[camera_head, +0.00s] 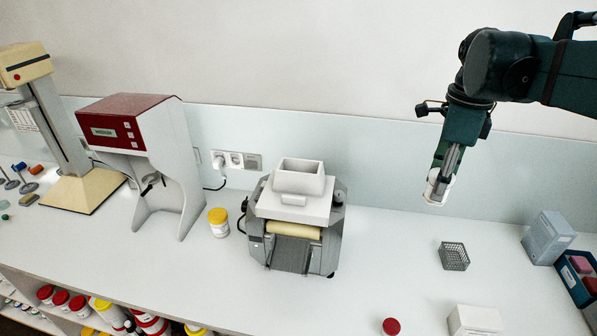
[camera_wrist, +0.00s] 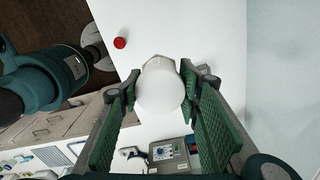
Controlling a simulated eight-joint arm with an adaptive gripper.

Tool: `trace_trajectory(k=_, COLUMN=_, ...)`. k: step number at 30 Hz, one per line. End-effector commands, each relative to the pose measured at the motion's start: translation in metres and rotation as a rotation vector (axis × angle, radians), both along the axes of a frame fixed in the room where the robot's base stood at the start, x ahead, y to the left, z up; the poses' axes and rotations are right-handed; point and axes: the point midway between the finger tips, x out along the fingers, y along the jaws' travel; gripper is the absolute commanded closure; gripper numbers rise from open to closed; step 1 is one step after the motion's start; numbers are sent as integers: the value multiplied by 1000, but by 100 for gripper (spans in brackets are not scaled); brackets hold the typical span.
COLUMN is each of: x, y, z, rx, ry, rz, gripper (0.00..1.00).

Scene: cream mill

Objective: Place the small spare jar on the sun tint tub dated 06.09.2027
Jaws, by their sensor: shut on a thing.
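My gripper (camera_head: 444,176) is shut on a small white jar (camera_head: 437,190), held high above the right part of the counter. In the wrist view the jar (camera_wrist: 160,88) sits between the two green fingers, its round white end facing the camera. A white tub with a yellow lid (camera_head: 218,222) stands on the counter left of the roller mill. A red lid (camera_head: 391,327) shows at the counter's front edge, and a red round lid (camera_wrist: 120,43) shows in the wrist view. No date or tint name is readable on any tub.
The grey roller mill (camera_head: 293,222) stands mid-counter, with a red-topped machine (camera_head: 128,122) and a cream stand (camera_head: 82,192) to its left. A dark mesh basket (camera_head: 454,256) lies below my gripper. Several lidded tubs (camera_head: 61,298) fill the shelf below. Counter right of the mill is mostly clear.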

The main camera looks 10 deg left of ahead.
Motion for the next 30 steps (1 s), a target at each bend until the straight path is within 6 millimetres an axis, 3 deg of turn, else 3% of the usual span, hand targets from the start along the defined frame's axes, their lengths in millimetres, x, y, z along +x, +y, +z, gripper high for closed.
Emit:
trace_trajectory(k=11, x=53, y=70, z=15, rx=0, ry=0, rz=125, gripper=73)
trace_trajectory(k=21, x=103, y=162, z=25, rx=0, ry=0, rz=267, gripper=73)
trace_trajectory(k=30, x=134, y=253, z=28, rx=0, ry=0, rz=390, gripper=73)
